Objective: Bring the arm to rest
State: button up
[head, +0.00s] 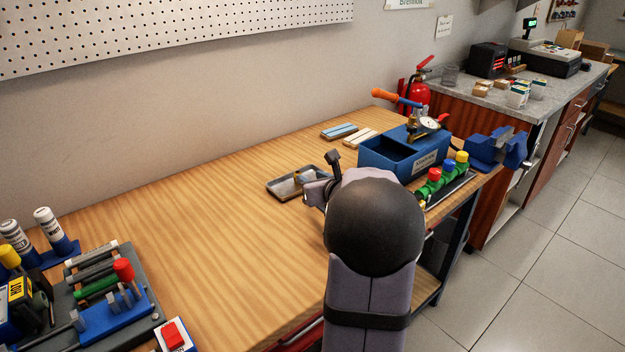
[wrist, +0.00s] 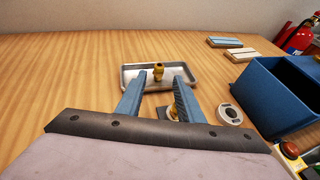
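My gripper (wrist: 160,79) is open, its two blue fingers apart above the wooden workbench (head: 190,235). In the wrist view the fingers point toward a shallow metal tray (wrist: 128,84), which holds a small brass fitting (wrist: 158,73). A small brass and pale part (wrist: 173,114) shows beside the right finger, partly covered; I cannot tell whether it touches the finger. In the head view my arm hides most of the gripper, and the tray (head: 281,192) lies just left of it.
A blue bin (head: 388,158) with a gauge (head: 429,124) stands right of the tray, near a blue vise (head: 497,148) and several coloured valves (head: 448,167). A grey ring (wrist: 230,115) lies near the bin. Tool racks (head: 110,310) fill the bench's left end. The middle left bench is clear.

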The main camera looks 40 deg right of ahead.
dwell(0.3)
jog(key=a+r+n+g+y+p, duration=0.1)
jog(key=a+r+n+y+p, duration=0.25)
jog(key=a, duration=0.55)
jog(key=a+r+n+g+y+p, duration=0.1)
jog(key=a+n+y+p, duration=0.1)
jog(key=a+n+p, duration=0.45)
jog(key=s+a+r+n+g+y+p, duration=0.1)
jog(key=s+a+n+g+p, duration=0.15)
jog(key=a+n, duration=0.35)
jog(key=s+a+r+n+g+y+p, duration=0.15)
jog(key=s+a+n+p, duration=0.25)
jog(key=a, duration=0.5)
jog(key=s+a+r+n+g+h+p, duration=0.2)
jog(key=s+r+n+g+p, duration=0.15)
jog(key=s+n+p, duration=0.5)
jog(key=s+a+r+n+g+h+p, duration=0.15)
jog(key=s+n+g+p, duration=0.3)
jog(key=s+n, duration=0.65)
jog(key=shift+t+h, duration=0.25)
jog(key=shift+t, duration=0.15)
jog(key=f+b, duration=0.2)
jog(key=b, duration=0.1)
jog(key=f+b, duration=0.2)
jog(key=shift+w+d+f, duration=0.1)
jog(key=shift+w+d, duration=0.05)
jog(key=shift+w, duration=0.15)
